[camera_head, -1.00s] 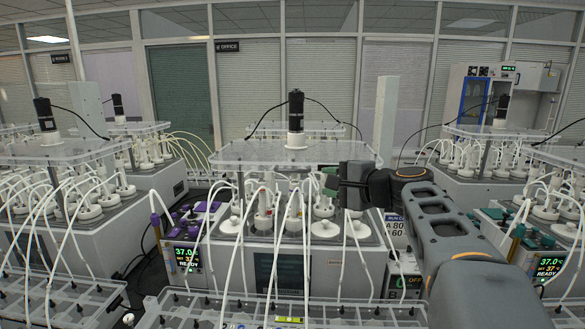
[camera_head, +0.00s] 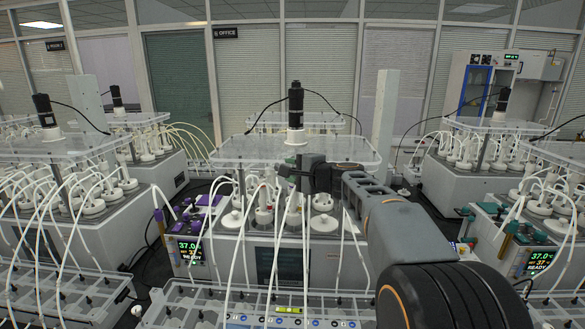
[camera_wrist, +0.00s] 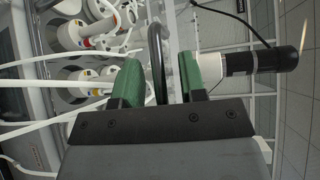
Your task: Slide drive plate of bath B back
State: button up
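The drive plate (camera_head: 345,148) is a clear plate on top of the middle bath (camera_head: 300,262), with a black and white motor (camera_head: 296,115) standing on it. No bath letter is readable now. In the wrist view my gripper (camera_wrist: 160,82) has two green fingers standing apart. The motor also shows there (camera_wrist: 262,62), right of the fingers.
White-capped bottles (camera_head: 233,221) with several thin white tubes stand under the plate. Similar baths stand on the left (camera_head: 80,225) and right (camera_head: 460,182). A clear rack (camera_head: 190,292) lies in front. A white post (camera_head: 384,118) rises behind on the right.

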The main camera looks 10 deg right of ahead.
jog(key=shift+c, duration=0.2)
grip_shut()
jog(key=shift+w, duration=0.1)
dwell(0.4)
